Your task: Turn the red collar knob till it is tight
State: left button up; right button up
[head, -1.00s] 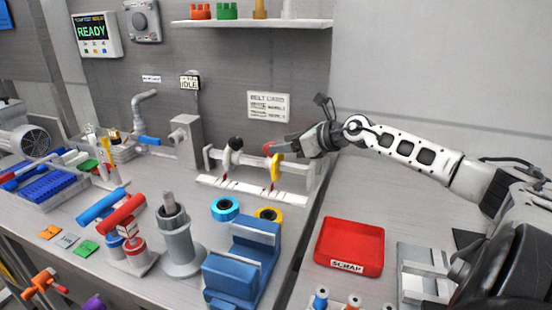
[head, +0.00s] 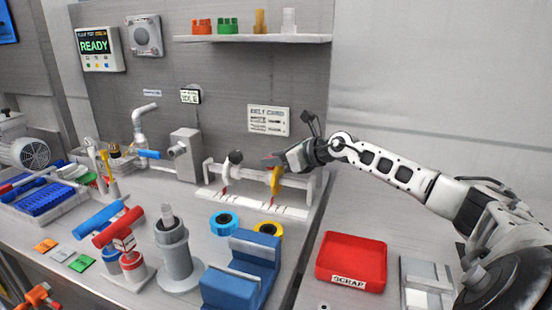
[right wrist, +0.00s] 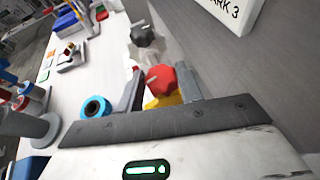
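The red collar knob (right wrist: 160,78) shows in the right wrist view, in front of a yellow part (right wrist: 165,101). In the head view only a sliver of red shows by my fingers, above the yellow collar (head: 275,180) on the white rail stand. My right gripper (head: 270,160) is at the knob. In the right wrist view its two fingers stand apart, one on each side of the knob. A gap shows between the knob and the left finger; the right finger is close, and contact there is unclear. My left gripper is not in view.
A black knob (head: 235,157) stands left on the same stand. Blue (head: 224,222) and yellow (head: 268,229) rings and a blue block (head: 240,275) lie in front. A red scrap bin (head: 351,262) sits right. A wall card (head: 268,119) hangs behind.

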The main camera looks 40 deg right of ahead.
jog(key=c, duration=0.4)
jog(key=b, duration=0.1)
jog(key=y+b, duration=0.1)
jog(key=b, duration=0.1)
jog(key=shift+w+d+f+n, duration=0.1)
jog(key=shift+d+f+n, duration=0.05)
jog(key=shift+f+n, duration=0.25)
jog(key=shift+d+r+n+y+b, duration=0.1)
jog(key=shift+n+y+b, duration=0.3)
jog(key=shift+b, duration=0.6)
jog(key=shift+r+n+g+y, duration=0.4)
jog(key=shift+n+g+y, duration=0.2)
jog(key=shift+n+y, duration=0.25)
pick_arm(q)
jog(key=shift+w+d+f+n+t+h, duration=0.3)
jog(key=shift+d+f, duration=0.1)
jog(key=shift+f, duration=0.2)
pick_arm(e)
jog(key=shift+n+g+y, duration=0.5)
jog(key=shift+n+y, duration=0.15)
jog(key=shift+y, duration=0.1)
jog(key=o, duration=1)
jog(key=shift+f, duration=0.1)
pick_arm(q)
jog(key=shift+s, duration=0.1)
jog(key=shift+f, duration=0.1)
pick_arm(e)
jog(key=shift+d, duration=0.1)
